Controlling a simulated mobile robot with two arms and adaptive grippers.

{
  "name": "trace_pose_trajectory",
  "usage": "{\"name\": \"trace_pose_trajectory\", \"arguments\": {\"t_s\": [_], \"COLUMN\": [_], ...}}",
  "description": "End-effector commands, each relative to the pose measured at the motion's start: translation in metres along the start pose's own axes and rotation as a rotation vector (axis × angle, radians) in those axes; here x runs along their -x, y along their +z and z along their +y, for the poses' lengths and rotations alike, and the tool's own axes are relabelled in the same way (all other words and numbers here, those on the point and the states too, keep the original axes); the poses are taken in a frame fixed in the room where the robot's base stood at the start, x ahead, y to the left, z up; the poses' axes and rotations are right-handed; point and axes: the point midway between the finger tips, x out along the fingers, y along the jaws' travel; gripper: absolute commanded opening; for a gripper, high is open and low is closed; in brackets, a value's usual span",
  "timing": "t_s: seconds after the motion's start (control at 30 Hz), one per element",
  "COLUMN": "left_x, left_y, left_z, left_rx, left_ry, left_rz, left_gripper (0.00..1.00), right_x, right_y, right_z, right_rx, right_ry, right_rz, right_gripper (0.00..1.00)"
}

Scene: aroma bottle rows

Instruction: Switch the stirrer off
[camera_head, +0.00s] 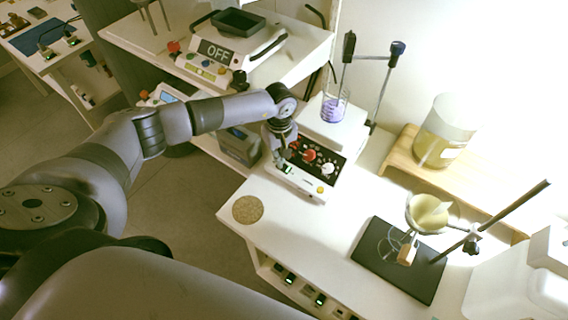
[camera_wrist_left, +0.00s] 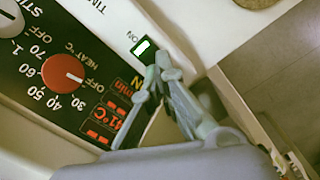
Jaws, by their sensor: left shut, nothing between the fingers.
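The stirrer (camera_head: 310,165) is a white hotplate unit with a black front panel, standing on the white bench in the head view. A glass beaker (camera_head: 333,108) with purple liquid stands on it. The wrist view shows its panel upside down: a red heat knob (camera_wrist_left: 63,72), lit red digits (camera_wrist_left: 103,124) and part of the stir knob (camera_wrist_left: 10,22). A power switch (camera_wrist_left: 146,49) glows green beside the word ON. My left gripper (camera_head: 282,160) is shut and empty at the panel's left end. Its fingertips (camera_wrist_left: 160,68) are right by the switch; I cannot tell whether they touch it.
A device with an OFF sign (camera_head: 215,52) stands on the bench behind. A round cork mat (camera_head: 247,209) lies near the bench edge. A black stand base (camera_head: 385,262) with a funnel (camera_head: 427,212) is at the right. A large beaker (camera_head: 446,130) sits on a wooden shelf.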

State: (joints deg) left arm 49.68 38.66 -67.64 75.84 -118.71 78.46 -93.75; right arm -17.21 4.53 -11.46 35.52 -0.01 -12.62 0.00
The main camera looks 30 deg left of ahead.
Motion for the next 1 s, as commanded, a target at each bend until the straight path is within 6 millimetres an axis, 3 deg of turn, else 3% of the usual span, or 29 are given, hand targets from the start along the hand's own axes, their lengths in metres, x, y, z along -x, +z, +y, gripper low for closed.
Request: {"name": "trace_pose_trajectory", "arguments": {"t_s": [0.57, 1.0], "left_x": [0.051, 0.053], "left_y": [0.001, 0.001], "left_z": [0.002, 0.002], "left_rx": [-0.004, -0.004], "left_ry": [0.005, 0.005], "left_rz": [0.0, -0.001], "left_gripper": [0.0, 0.0], "right_x": [0.028, 0.028], "right_y": [-0.003, -0.003], "right_z": [0.001, 0.001], "right_rx": [0.0, 0.0], "right_ry": [0.0, 0.0], "right_rz": [0.0, 0.0], "right_gripper": [0.4, 0.4]}}
